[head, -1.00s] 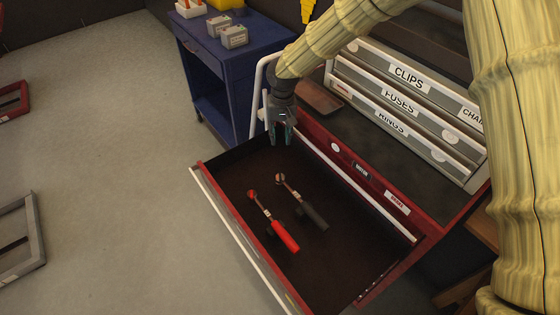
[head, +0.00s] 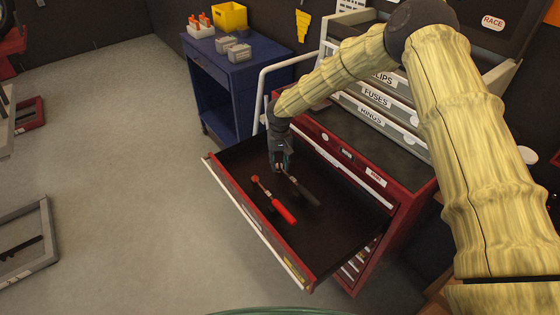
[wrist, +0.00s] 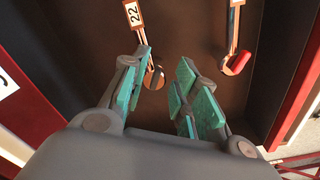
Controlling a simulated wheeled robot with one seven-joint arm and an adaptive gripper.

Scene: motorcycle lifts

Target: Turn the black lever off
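The black lever (head: 308,196) lies in the open red drawer, its dark handle toward the lower right and its other end partly hidden by my gripper. The red-handled lever (head: 283,211) lies beside it on the left, with a red knob at its far end. My gripper (head: 281,166) points down over the far end of the black lever. In the wrist view my gripper (wrist: 163,90) is open, with teal pads apart. The rod tagged 22 (wrist: 133,15) and its round end show in the gap between the fingers; contact cannot be told. The red knob (wrist: 238,63) is right of the fingers.
A grey cabinet with labelled drawers (head: 375,97) stands behind. A blue cart (head: 225,80) with a yellow bin (head: 229,15) stands at the back.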

